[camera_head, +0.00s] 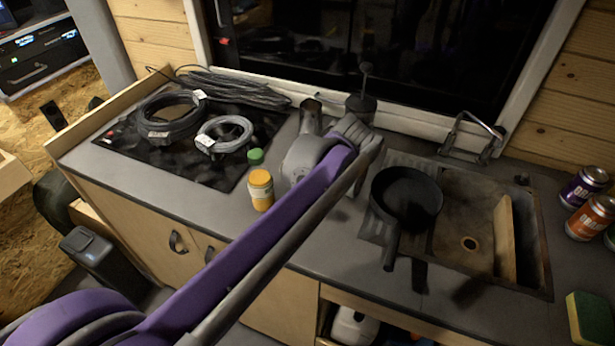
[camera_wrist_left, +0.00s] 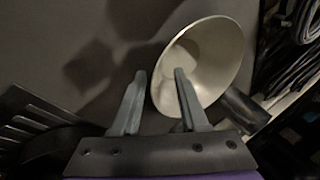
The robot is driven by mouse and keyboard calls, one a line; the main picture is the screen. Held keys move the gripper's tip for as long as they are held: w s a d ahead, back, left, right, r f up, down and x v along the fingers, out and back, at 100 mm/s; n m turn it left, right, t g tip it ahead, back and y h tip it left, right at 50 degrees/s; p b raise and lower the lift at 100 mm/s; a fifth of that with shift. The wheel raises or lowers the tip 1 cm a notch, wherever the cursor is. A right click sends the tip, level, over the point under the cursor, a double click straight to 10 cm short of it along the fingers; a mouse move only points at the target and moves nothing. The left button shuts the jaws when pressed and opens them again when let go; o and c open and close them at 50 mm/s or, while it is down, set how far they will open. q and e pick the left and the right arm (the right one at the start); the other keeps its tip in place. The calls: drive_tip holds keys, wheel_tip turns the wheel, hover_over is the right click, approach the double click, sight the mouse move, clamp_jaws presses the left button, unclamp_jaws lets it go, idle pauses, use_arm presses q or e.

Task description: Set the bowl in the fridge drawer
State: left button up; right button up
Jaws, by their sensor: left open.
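The bowl (camera_wrist_left: 222,50) is cream-coloured and lies close in front of my left gripper (camera_wrist_left: 158,75) in the left wrist view. Its left rim shows between the two fingers, and the right finger overlaps the bowl's inside. The fingers stand apart; I cannot tell whether either touches the bowl. In the head view my left arm reaches across the counter toward the window, and its links hide much of that spot; I cannot clearly pick out the bowl there. I cannot identify the fridge drawer in either view. My right gripper is not in view.
Coiled cables (camera_head: 172,115) lie on the black hob, left of my arm. An orange-yellow jar (camera_head: 260,190) stands beside the arm. A black pan (camera_head: 407,200) sits by the sink (camera_head: 465,225). Cans (camera_head: 585,185) and a sponge (camera_head: 592,318) are at the right.

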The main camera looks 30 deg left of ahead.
use_arm(q)
drive_tip(key=shift+c, duration=0.2)
clamp_jaws()
drive_tip(key=shift+s, duration=0.1)
idle(1.0)
